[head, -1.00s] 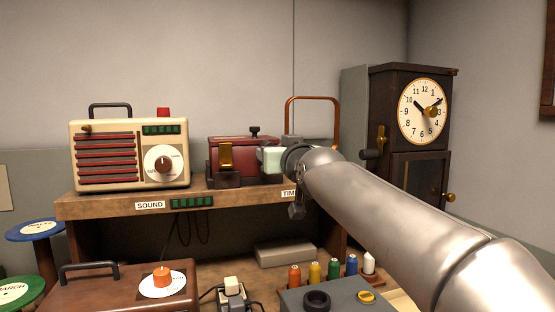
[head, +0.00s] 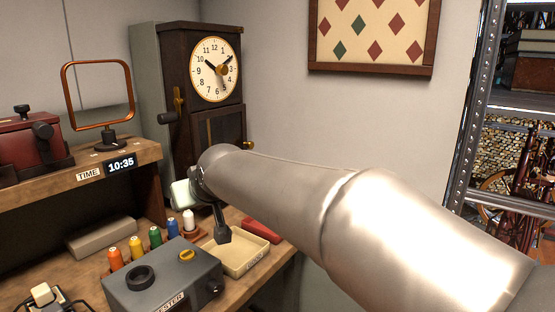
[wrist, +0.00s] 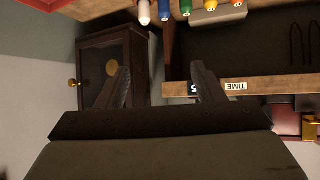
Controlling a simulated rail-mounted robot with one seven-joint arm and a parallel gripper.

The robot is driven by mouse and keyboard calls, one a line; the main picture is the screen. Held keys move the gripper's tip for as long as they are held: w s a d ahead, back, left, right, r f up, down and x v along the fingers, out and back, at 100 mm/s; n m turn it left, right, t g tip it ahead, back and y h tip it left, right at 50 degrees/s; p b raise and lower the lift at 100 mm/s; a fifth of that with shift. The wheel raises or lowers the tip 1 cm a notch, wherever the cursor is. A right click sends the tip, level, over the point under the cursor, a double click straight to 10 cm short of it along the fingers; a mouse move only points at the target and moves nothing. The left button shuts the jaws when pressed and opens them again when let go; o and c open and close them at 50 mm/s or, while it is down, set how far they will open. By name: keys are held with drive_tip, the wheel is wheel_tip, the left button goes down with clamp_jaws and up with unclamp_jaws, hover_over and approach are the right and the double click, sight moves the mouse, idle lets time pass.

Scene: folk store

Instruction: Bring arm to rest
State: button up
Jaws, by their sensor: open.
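My arm reaches in from the lower right in the head view. Its end, my gripper (wrist: 160,88), shows in the wrist view with two dark fingers spread apart and nothing between them. In the head view the fingers are mostly hidden behind the wrist; a dark finger-like part hangs above the cream tray (head: 232,262). The wrist view looks upside down toward the clock case (wrist: 112,68) and the shelf edge (wrist: 270,87). My gripper appears apart from everything around it.
A wooden clock (head: 214,69) stands behind my gripper. The grey tester box (head: 165,282), several coloured spools (head: 155,238) and a red block (head: 262,230) are on the bench below. An orange frame (head: 98,95) stands on the shelf. A metal rack (head: 470,130) is at right.

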drive_tip(key=s+d+f+m+g+h+p, duration=0.1)
drive_tip(key=s+d+f+h, duration=0.2)
drive_tip(key=d, duration=0.4)
drive_tip(key=s+d+f+m+g+p, duration=0.2)
drive_tip(key=s+d+f, duration=0.2)
drive_tip(key=d, duration=0.4)
drive_tip(key=s+d+f+m+g+h+p, duration=0.1)
drive_tip(key=s+d+f+h, duration=0.2)
drive_tip(key=d, duration=0.4)
drive_tip(key=s+d+f+m+g+p, duration=0.1)
drive_tip(key=s+d+f+m+g, duration=0.15)
drive_tip(key=s+d, duration=0.4)
drive_tip(key=s+d+f+m+g+p, duration=0.1)
drive_tip(key=s+d+f+g+p, duration=0.2)
drive_tip(key=s, duration=0.6)
wheel_tip(320, 180, down, 22)
drive_tip(key=b, duration=2)
drive_tip(key=shift+s+d+f+b, duration=0.15)
drive_tip(key=shift+s+d+b, duration=0.15)
drive_tip(key=shift+d, duration=0.15)
drive_tip(key=shift+s+n, duration=0.1)
drive_tip(key=shift+n, duration=0.15)
